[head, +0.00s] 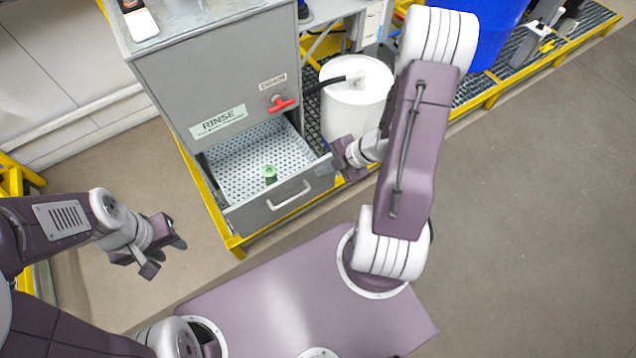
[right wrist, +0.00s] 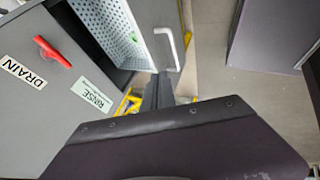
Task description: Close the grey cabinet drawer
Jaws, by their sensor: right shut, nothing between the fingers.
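The grey cabinet (head: 205,80) carries a RINSE label, and its drawer (head: 243,214) stands open, pulled out toward me. The drawer front has a pale bar handle (head: 290,196). A small green object (head: 270,174) stands on the perforated drawer floor. My right gripper (head: 344,158) is shut and empty at the right end of the drawer front. In the right wrist view its dark fingers (right wrist: 158,90) are beside the drawer front (right wrist: 158,25); whether they touch is unclear. My left gripper (head: 167,256) is open and empty, left of the drawer and apart from it.
A red drain valve (head: 281,103) sticks out of the cabinet face above the drawer. A white drum (head: 357,100) with a black hose stands close to the drawer's right side. A yellow-edged platform (head: 233,243) runs under the cabinet. The floor at right is clear.

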